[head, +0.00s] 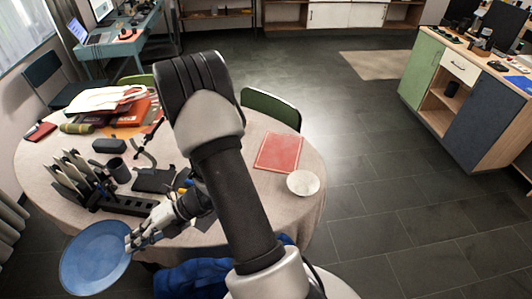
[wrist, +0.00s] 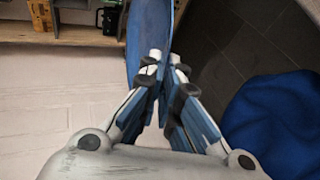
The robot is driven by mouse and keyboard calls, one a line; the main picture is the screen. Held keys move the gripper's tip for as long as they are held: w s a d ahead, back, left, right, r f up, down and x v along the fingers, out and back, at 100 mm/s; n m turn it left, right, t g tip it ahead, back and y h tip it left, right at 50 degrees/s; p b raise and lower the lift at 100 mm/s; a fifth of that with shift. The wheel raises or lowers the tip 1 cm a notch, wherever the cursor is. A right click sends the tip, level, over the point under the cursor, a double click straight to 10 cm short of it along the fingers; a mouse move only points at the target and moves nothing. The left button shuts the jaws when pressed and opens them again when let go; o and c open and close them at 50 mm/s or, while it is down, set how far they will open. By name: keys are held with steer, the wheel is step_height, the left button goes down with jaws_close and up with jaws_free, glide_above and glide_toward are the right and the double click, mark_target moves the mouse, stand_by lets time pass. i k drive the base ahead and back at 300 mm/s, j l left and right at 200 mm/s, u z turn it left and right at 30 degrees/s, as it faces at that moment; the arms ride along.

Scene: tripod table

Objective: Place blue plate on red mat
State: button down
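The blue plate (head: 95,258) is at the lower left of the head view, tilted, in front of the table's near left edge. My gripper (head: 133,238) is at the plate's right edge. In the wrist view the plate (wrist: 147,28) rises steeply between the fingertips, and my gripper (wrist: 163,68) is shut on its rim. The red mat (head: 279,152) lies flat on the right part of the round table, well to the right of the plate. Its surface looks bare.
A white bowl (head: 303,184) stands close to the mat's near right side. A dark rack (head: 118,201) and other clutter fill the left of the table (head: 240,215). A green chair (head: 271,107) stands behind the mat. A blue chair (wrist: 275,125) shows in the wrist view.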

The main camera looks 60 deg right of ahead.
mark_target(280, 151)
steer(key=k+l, duration=1.05)
steer(key=l, duration=0.15)
steer(key=i+l, duration=0.1)
steer(key=l, duration=0.4)
steer(key=i+l, duration=0.15)
steer(key=l, duration=0.3)
steer(key=i+l, duration=0.1)
steer(key=l, duration=0.4)
steer(key=i+l, duration=0.15)
steer(key=l, duration=0.3)
steer(key=i+l+u, duration=0.1)
steer(key=l, duration=0.4)
steer(key=i+l, duration=0.15)
steer(key=i, duration=0.1)
